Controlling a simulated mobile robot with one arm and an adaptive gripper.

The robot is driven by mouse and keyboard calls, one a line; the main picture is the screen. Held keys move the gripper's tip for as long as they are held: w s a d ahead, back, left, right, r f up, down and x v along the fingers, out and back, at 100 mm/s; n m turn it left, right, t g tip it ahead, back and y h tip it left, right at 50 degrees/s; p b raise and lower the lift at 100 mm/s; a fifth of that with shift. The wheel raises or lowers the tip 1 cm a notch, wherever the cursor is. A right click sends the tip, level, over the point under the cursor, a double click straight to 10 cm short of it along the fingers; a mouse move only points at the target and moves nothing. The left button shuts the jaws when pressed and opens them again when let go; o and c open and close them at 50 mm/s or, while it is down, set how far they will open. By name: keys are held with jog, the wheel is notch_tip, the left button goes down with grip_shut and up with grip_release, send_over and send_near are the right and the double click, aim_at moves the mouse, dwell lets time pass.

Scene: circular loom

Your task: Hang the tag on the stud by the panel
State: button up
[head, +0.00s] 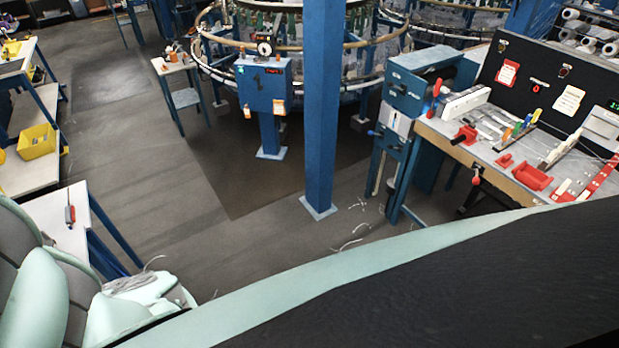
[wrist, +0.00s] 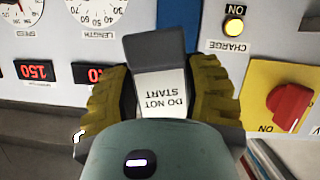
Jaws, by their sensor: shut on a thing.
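The tag (wrist: 162,103) is a pale card lettered DO NOT START, upside down in the wrist view, with a dark grey part (wrist: 155,52) at its far end. My gripper (wrist: 160,75) has ridged yellow-brown fingers, one on each side of the tag, and is shut on it. The panel (wrist: 205,12) is a light grey face just beyond the tag, seen inverted. I cannot make out the stud; the tag and fingers cover part of the panel. My gripper and the tag do not show in the head view.
The panel carries a lit yellow lamp (wrist: 233,27), a red rotary switch (wrist: 289,107) on a yellow plate, round dials (wrist: 97,10) and red number displays (wrist: 38,71).

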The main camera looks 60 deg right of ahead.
jog(key=shift+w+a, duration=0.1)
jog(key=shift+a, duration=0.1)
jog(key=shift+d+f+b, duration=0.1)
jog(key=shift+f+b, duration=0.2)
jog(key=shift+b, duration=0.35)
jog(key=o, duration=1.3)
jog(key=shift+o, duration=0.2)
jog(key=shift+r, duration=0.1)
jog(key=p+v, duration=0.6)
jog(key=v, duration=0.2)
jog(key=shift+d+f, duration=0.25)
jog(key=shift+d, duration=0.25)
